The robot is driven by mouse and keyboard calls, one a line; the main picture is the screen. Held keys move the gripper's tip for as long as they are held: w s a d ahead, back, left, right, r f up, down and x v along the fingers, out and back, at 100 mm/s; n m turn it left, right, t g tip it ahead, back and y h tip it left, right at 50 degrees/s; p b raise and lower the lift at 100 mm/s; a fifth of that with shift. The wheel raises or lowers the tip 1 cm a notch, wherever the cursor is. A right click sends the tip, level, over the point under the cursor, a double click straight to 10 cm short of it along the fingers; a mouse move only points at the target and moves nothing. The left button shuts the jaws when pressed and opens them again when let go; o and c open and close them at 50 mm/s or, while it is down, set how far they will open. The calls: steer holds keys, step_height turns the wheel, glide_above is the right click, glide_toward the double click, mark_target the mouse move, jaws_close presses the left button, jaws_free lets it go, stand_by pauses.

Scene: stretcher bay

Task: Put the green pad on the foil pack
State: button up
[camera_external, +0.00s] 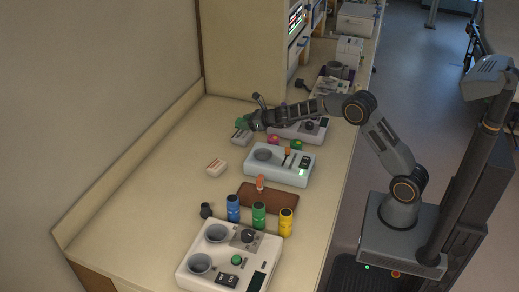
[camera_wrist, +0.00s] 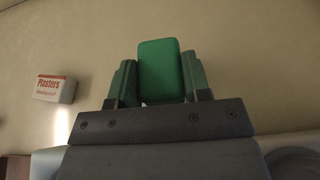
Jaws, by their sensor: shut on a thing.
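My gripper (camera_external: 247,122) is over the back part of the counter. In the wrist view its two fingers (camera_wrist: 160,78) are shut on the green pad (camera_wrist: 160,60), one finger on each side. The pad is a rounded green block; in the external view it shows as a small green patch (camera_external: 239,122) at the gripper's tip. A small pale grey pack (camera_external: 241,137), which looks like the foil pack, lies on the counter just below the gripper in the external view. I cannot tell whether the pad touches it. The pad and fingers hide most of that spot in the wrist view.
A white-and-red Plasters box (camera_external: 216,168) lies nearer the front, also in the wrist view (camera_wrist: 52,89). A pale device with a round well (camera_external: 290,177) and another device (camera_external: 312,136) stand right of the gripper. Coloured bottles (camera_external: 259,216) stand in front. The left counter is clear.

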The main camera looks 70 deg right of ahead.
mark_target(245, 135)
steer(key=shift+w+f, duration=0.2)
steer(key=shift+w+f+b, duration=0.1)
steer(key=shift+f+b, duration=0.25)
steer(key=shift+f, duration=1.3)
steer(key=shift+f, duration=0.2)
steer(key=o, duration=0.9)
steer(key=shift+r, duration=0.1)
